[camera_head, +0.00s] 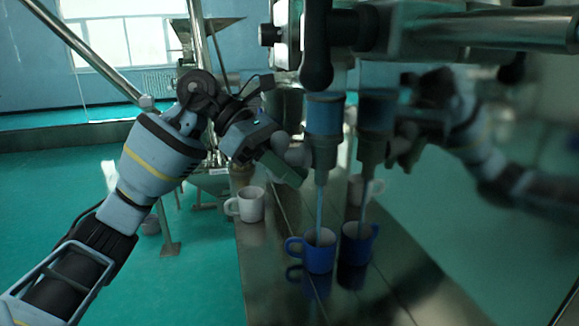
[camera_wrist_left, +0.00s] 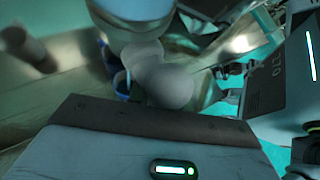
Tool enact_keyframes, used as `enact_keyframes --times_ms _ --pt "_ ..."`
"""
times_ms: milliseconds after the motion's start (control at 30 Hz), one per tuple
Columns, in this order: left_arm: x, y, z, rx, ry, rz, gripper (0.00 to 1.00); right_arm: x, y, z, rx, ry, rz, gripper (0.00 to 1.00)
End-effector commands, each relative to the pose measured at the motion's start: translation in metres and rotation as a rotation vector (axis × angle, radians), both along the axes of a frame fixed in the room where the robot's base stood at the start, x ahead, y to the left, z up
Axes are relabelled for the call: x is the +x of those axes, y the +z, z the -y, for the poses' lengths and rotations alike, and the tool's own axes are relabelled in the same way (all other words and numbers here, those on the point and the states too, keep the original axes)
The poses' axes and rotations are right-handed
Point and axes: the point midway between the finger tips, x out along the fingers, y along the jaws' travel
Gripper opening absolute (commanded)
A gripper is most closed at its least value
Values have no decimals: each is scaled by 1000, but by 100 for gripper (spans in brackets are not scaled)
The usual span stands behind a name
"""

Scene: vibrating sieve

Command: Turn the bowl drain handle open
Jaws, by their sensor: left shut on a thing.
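The bowl drain handle, a grey rounded knob (camera_head: 298,152), sits just left of the drain spout (camera_head: 325,125) under the steel machine. My left gripper (camera_head: 282,164) is shut on this handle from the left; its fingers hide part of it. In the left wrist view the grey knob (camera_wrist_left: 172,82) shows beyond the edge of a broad gripper pad. A thin blue stream runs from the spout down into a blue mug (camera_head: 317,252) standing upright below. My right gripper is out of view.
A white mug (camera_head: 250,204) stands on the steel counter (camera_head: 262,285) behind the blue one. The shiny steel wall at right mirrors the spout, mugs and my arm. A black lever (camera_head: 317,62) hangs above the spout. Open green floor (camera_head: 60,200) lies at left.

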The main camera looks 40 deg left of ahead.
Motion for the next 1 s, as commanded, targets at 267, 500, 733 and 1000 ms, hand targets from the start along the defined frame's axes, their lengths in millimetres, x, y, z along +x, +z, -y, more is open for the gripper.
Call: enact_keyframes --times_ms 267,500,733,1000 --pt "1 0 -1 67 1 60 0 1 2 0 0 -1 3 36" --pt "1 0 -2 81 0 72 0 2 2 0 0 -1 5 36" --pt "1 0 -2 81 1 73 0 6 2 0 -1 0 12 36" --pt "1 0 -2 80 1 71 42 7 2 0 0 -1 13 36"
